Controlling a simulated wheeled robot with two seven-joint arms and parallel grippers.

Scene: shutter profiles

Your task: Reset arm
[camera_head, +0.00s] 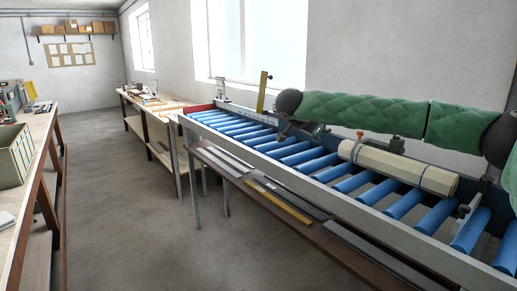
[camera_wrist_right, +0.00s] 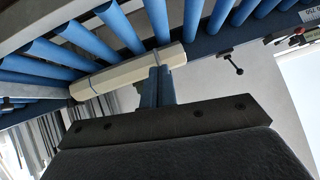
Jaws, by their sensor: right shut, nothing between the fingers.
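My right arm, in a green padded cover, reaches across the head view from the right above the roller conveyor (camera_head: 365,196). My right gripper (camera_head: 284,129) hangs below the dark joint at the end of this arm, small and partly hard to make out. In the right wrist view its fingers (camera_wrist_right: 159,84) are together with nothing between them. A cream wrapped bundle of profiles (camera_head: 400,168) lies on the blue rollers, to the right of the gripper. It also shows beyond the fingers in the wrist view (camera_wrist_right: 125,73). My left gripper is not in view.
Loose grey and yellow profiles lie on a shelf (camera_head: 330,235) along the conveyor's front. A yellow post (camera_head: 262,92) stands at its back. A workbench with a green-grey crate (camera_head: 12,155) is at the left. The floor (camera_head: 120,200) between is clear.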

